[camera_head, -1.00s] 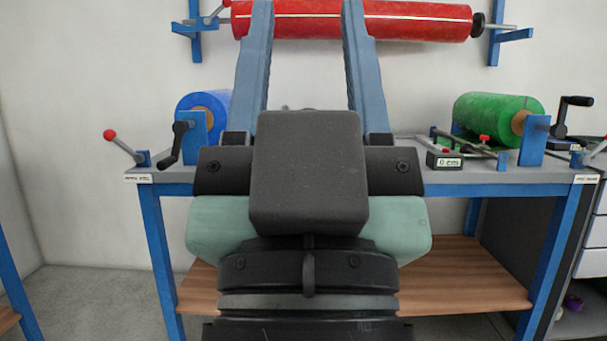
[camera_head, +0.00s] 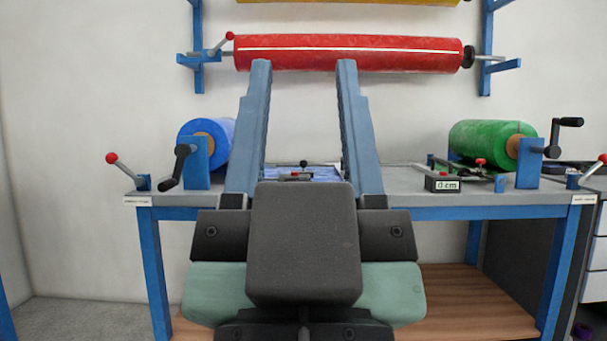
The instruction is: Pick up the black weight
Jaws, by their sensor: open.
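A black round piece (camera_head: 468,56) sits on the rod at the right end of the red roll (camera_head: 350,52) on the wall. It is the likeliest black weight, but I cannot tell for sure. My gripper (camera_head: 304,66) points up and away, with its two long blue-grey fingers wide apart and nothing held between them. In the picture the fingertips overlap the red roll's lower edge, left of the black piece. I cannot tell how far in front of the roll they are. My gripper's dark body hides the middle of the table's front.
The grey table (camera_head: 470,198) carries a blue roll (camera_head: 221,135) and crank at left. A green roll (camera_head: 490,140), crank and black "0 cm" box (camera_head: 442,183) are at right. Red-tipped levers stick out at both ends. Part of a yellow roll (camera_head: 350,2) shows above.

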